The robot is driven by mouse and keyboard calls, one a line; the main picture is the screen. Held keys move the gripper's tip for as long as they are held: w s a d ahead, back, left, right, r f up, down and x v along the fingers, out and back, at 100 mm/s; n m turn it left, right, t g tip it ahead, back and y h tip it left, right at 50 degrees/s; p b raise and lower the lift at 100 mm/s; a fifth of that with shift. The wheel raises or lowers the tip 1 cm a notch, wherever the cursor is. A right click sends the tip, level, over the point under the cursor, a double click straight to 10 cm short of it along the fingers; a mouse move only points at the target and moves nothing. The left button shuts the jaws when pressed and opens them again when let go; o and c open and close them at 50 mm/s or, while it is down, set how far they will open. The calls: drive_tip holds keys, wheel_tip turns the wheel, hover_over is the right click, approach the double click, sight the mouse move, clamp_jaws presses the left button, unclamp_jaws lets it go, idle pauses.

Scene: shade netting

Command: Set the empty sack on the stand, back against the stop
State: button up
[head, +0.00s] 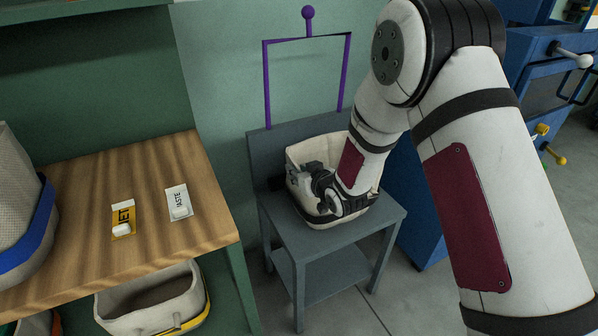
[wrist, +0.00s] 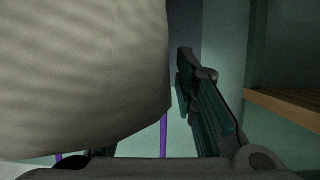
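A cream sack with a dark band (head: 300,152) is at the top of the grey-blue stand (head: 385,215). It looks upright, near the stand's raised back board (head: 262,150); I cannot tell whether it touches the board. In the wrist view the sack's pale cloth (wrist: 80,70) fills the left side and hides one finger. The other finger shows right of the cloth. I cannot tell whether the fingers are closed on it.
A purple frame with a ball (head: 308,14) rises behind the stand. A wooden shelf (head: 150,165) at left bears a yellow tag (head: 123,218), a white tag (head: 178,203) and a blue-banded sack (head: 25,240). A yellow-banded sack (head: 150,310) is below. Blue cabinets (head: 530,85) stand right.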

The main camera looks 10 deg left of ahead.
drive_tip(key=shift+r, duration=0.1)
drive_tip(key=shift+s+d+r, duration=0.15)
drive_tip(key=shift+s+d, duration=0.05)
drive_tip(key=shift+s, duration=0.05)
drive_tip(key=p+v, duration=0.2)
drive_tip(key=v, duration=0.9)
drive_tip(key=shift+s+d, duration=0.1)
drive_tip(key=shift+d, duration=0.05)
